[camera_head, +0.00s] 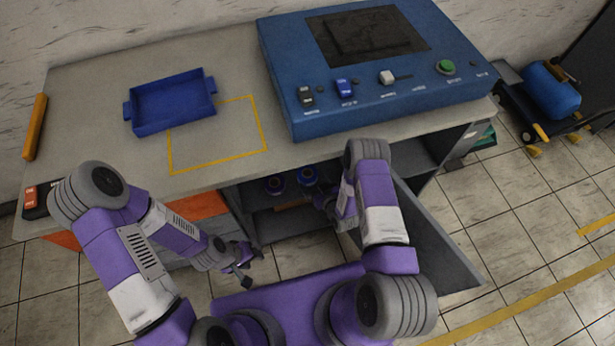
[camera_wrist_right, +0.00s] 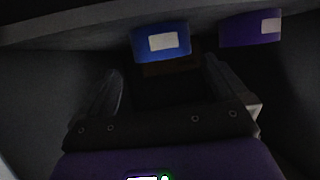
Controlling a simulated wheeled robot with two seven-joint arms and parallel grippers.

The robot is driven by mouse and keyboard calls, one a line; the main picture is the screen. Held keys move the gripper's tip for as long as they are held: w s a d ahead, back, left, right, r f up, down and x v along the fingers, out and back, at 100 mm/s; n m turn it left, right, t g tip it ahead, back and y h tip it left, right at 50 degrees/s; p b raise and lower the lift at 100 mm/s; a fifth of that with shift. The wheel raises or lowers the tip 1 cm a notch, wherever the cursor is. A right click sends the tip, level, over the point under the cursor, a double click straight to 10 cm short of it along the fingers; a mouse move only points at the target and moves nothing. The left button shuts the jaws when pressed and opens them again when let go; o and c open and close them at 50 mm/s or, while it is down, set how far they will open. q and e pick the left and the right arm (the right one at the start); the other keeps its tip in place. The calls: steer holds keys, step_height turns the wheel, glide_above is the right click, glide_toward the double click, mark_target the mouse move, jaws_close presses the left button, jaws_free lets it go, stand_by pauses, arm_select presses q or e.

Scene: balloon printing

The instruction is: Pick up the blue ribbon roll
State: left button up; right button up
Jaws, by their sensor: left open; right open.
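The blue ribbon roll (camera_head: 308,176) is inside the open cabinet under the table, beside a purple roll (camera_head: 274,185). In the right wrist view, the blue roll (camera_wrist_right: 162,42) has a pale label and lies ahead, roughly between the fingertips. The purple roll (camera_wrist_right: 250,28) is to its right there. My right gripper (camera_wrist_right: 166,78) is open and empty, reaching into the cabinet, short of the blue roll. In the head view my right arm partly hides this gripper. My left gripper (camera_head: 244,267) is open and empty in front of the cabinet, low down.
The cabinet door (camera_head: 437,235) stands open to the right of my right arm. A shelf edge (camera_wrist_right: 90,30) runs above the rolls in the dark wrist view. On the table are a blue tray (camera_head: 172,103), a yellow outlined square (camera_head: 218,133) and a blue machine (camera_head: 375,65).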

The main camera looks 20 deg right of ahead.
mark_target(310, 178)
steer(key=b+x, duration=0.2)
steer(key=x, duration=0.2)
steer(key=shift+a+f, duration=0.15)
steer(key=shift+f, duration=0.05)
steer(key=shift+w+f, duration=0.1)
steer(key=shift+w, duration=0.3)
steer(key=c, duration=0.9)
